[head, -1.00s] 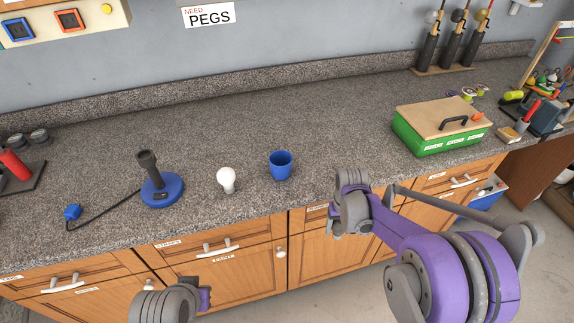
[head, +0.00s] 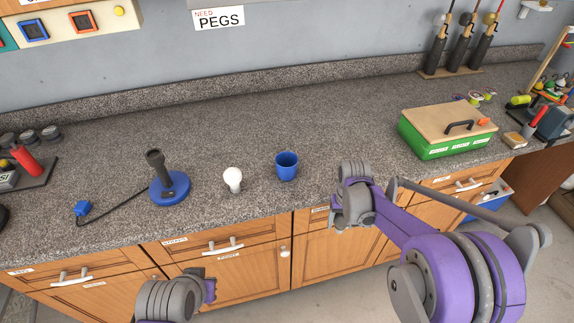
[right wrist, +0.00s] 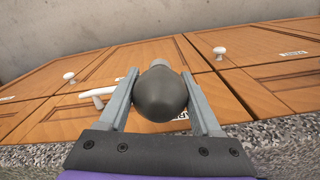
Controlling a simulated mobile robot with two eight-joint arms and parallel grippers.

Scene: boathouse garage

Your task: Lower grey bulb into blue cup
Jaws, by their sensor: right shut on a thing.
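The grey bulb (right wrist: 160,97) is dark and round and sits between the two grey fingers of my right gripper (right wrist: 160,73) in the right wrist view. That gripper is shut on it. The blue cup (head: 287,168) stands upright on the counter near its front edge in the head view, and its inside shows only in part. The end of my right arm shows to the right of the cup, apart from it; the bulb and fingers cannot be made out there. Part of my left arm shows at the lower left, but no left gripper fingers show.
A white bulb (head: 232,178) stands left of the cup. A blue-based stand (head: 170,188) with a dark socket and cord is farther left. A green box (head: 452,142) with a wooden lid is at the right. The counter (head: 260,118) behind the cup is clear.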

